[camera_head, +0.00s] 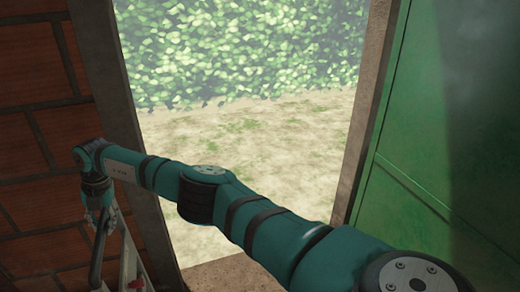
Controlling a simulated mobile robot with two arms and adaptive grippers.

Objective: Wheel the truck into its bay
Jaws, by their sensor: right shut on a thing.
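The truck (128,262) shows only in part at the lower left, as a pale grey frame beside the brick wall. A dark curved bar (98,262), which looks like its handle, runs down out of the picture. My right gripper (98,218) is at the end of my teal arm, which reaches across from the lower right. It points down and is shut on the truck at the top of this dark bar. The truck's lower part and wheels are out of view. I cannot make out the bay. My left gripper is not in view.
A brick wall (35,130) stands close on the left. A doorway with a left post (108,75) and a right post (362,110) opens onto bare, patchy ground (250,135) and a leafy hedge (240,50). A green door (425,130) stands at the right.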

